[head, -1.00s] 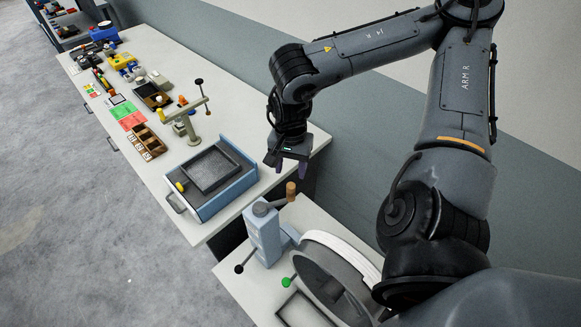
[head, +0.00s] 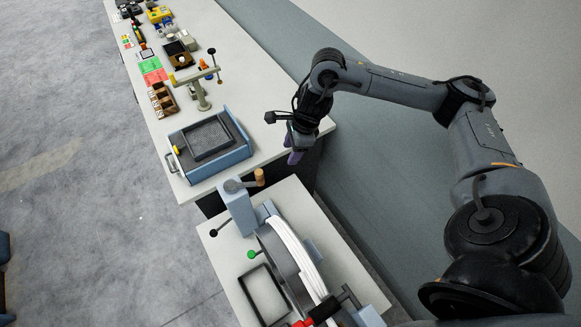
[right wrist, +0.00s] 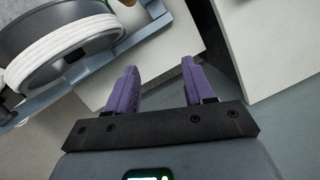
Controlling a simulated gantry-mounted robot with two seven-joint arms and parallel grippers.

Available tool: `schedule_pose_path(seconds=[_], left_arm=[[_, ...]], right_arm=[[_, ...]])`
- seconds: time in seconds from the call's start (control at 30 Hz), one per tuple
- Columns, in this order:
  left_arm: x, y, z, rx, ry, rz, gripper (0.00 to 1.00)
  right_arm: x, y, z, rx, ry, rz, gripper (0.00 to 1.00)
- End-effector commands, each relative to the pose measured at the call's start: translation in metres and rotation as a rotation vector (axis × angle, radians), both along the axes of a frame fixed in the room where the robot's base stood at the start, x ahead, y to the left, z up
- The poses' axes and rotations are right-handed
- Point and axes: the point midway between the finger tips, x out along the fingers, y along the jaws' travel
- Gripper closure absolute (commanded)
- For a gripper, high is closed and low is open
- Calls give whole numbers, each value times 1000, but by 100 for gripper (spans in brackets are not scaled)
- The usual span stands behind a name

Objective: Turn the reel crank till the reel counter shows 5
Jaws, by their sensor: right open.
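The reel (head: 298,252), a dark drum with white winding round it, stands on the near bench. The crank (head: 244,184) tops a blue-grey post beside it and has an upright wooden knob (head: 259,177). No counter figure is readable. My right gripper (head: 293,157) is open and empty, apart from the knob and beyond it to the upper right. In the right wrist view, its purple fingers (right wrist: 160,73) stand apart; the reel (right wrist: 65,40) is at upper left and a small part of the wooden knob (right wrist: 128,2) shows at the top edge. My left gripper is not in view.
A green-knobbed lever (head: 251,254) and a black-knobbed lever (head: 213,233) stick out near the reel. An empty dark frame (head: 263,293) lies on the near bench. A blue tray device (head: 235,155) stands on the far bench, across a gap.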

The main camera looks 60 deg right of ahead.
Motion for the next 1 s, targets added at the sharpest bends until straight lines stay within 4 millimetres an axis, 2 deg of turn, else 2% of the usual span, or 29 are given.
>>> schedule_pose_path(seconds=[0.03,0.1,0.2,0.27,0.37,0.47,0.8,1.0], left_arm=[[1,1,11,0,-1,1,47],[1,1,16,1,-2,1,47],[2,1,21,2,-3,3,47],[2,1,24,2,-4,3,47],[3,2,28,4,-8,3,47],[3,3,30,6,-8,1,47],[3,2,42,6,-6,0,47],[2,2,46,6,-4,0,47]], right_arm=[[10,22,8,39,-7,20,47],[18,43,13,76,-18,43,47],[25,66,20,109,-30,72,47],[29,74,23,120,-38,82,47],[32,77,23,123,-43,85,47],[35,80,12,124,-43,84,47],[46,97,-38,124,-42,84,47],[53,103,-60,122,-45,84,47]])
